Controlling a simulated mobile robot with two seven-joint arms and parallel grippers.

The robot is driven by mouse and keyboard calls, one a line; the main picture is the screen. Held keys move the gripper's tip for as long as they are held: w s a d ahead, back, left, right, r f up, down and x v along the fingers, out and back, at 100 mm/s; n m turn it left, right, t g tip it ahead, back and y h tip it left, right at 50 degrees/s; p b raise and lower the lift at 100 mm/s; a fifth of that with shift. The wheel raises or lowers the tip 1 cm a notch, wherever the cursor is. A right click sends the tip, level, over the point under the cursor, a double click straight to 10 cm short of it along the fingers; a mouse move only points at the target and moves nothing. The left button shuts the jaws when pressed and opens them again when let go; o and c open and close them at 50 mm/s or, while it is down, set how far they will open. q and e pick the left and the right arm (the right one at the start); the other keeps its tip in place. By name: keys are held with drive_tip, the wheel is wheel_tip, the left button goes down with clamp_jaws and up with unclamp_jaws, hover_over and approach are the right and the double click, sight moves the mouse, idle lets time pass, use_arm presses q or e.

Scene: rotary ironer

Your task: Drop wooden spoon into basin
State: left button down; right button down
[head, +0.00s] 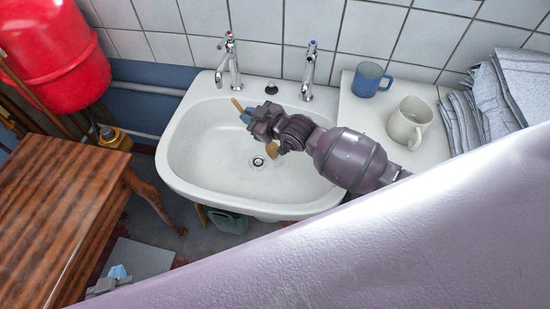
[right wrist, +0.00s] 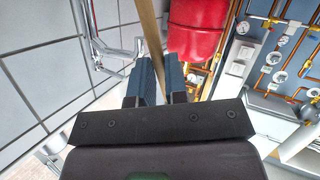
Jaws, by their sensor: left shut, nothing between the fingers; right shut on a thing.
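The white basin (head: 182,150) is fixed to the tiled wall beneath two chrome taps. My right gripper (head: 245,116) is over the basin and shut on the wooden spoon (head: 237,104). One end of the spoon sticks out beyond the fingers, and a brown rounded part shows below the wrist. In the right wrist view the spoon's shaft (right wrist: 151,35) runs between the two blue-grey fingers (right wrist: 158,80). My left gripper (head: 118,272) is low at the bottom left, shut and empty, away from the basin and partly cut off by my purple body.
Chrome taps (head: 230,62) (head: 309,72) stand at the basin's back. A wooden table (head: 60,205) and red tank (head: 50,55) are left.

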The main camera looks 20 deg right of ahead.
drive_tip(key=c, duration=1.1)
unclamp_jaws()
drive_tip(key=shift+o, duration=0.2)
drive_tip(key=v, duration=1.1)
drive_tip(key=shift+f, duration=0.1)
